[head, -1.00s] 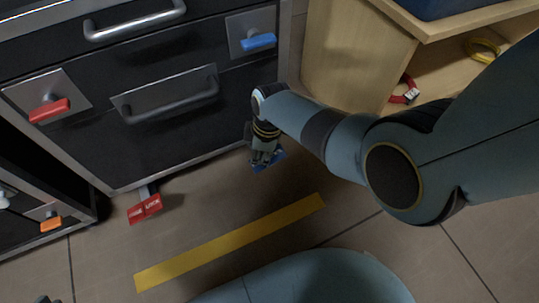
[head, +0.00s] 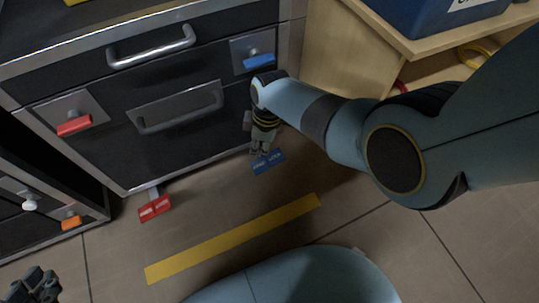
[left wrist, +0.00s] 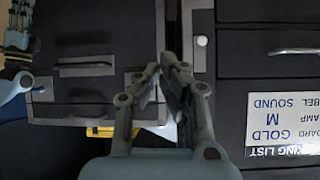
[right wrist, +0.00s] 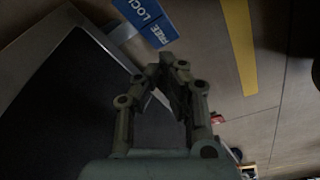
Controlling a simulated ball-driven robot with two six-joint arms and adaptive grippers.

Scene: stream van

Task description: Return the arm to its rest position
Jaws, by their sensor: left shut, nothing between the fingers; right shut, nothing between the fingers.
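My right arm reaches in from the right in the head view. Its gripper (head: 260,150) points down just above a blue floor pedal (head: 268,163) by the cabinet's base. In the right wrist view the fingers (right wrist: 170,65) are shut and empty, and the blue pedal (right wrist: 150,22), lettered "LOCK" and "FREE", lies beyond them, apart. My left gripper (head: 36,287) shows at the lower left corner of the head view. In the left wrist view its fingers (left wrist: 170,68) are shut and empty in front of dark drawer fronts.
A dark drawer cabinet (head: 200,150) has metal handles, a red latch (head: 74,125) and a blue latch (head: 258,61). A red pedal (head: 155,208) sticks out below it. A wooden shelf (head: 340,60) holds a blue bin (head: 425,15). A yellow floor strip (head: 235,238) crosses open floor.

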